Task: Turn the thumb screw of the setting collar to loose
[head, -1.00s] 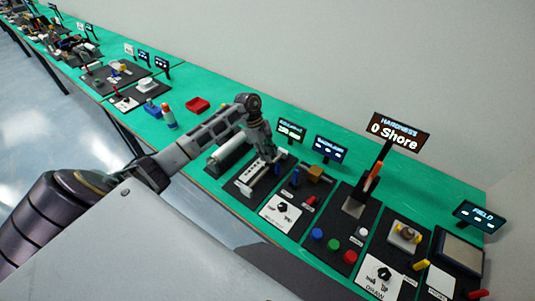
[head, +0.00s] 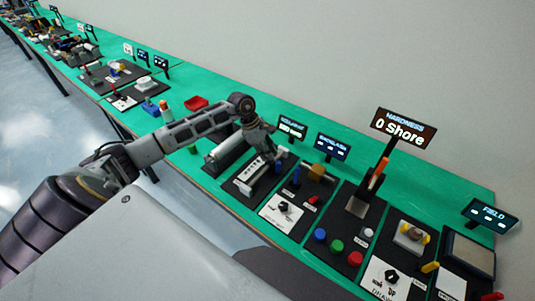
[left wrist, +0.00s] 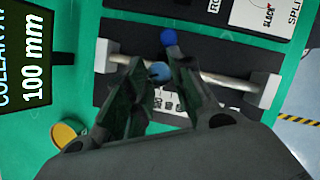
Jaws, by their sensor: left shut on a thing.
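The setting-collar station shows in the left wrist view as a metal rod (left wrist: 220,80) held between two white end blocks on a dark plate. A round blue knob (left wrist: 159,73), which looks like the thumb screw, sits at the rod between my fingertips. My left gripper (left wrist: 157,66) is shut on it. The collar itself is mostly hidden by the fingers. In the head view my left gripper (head: 268,153) reaches down over the white-scaled station (head: 250,178), and the screw cannot be made out there. A sign (left wrist: 30,70) reads "100 mm". My right gripper is out of view.
A second blue ball (left wrist: 168,37) stands just beyond the fingertips. The backlash station (head: 283,207) and hardness station (head: 355,208) are to the right. A grey cylinder (head: 225,150) lies close on the left.

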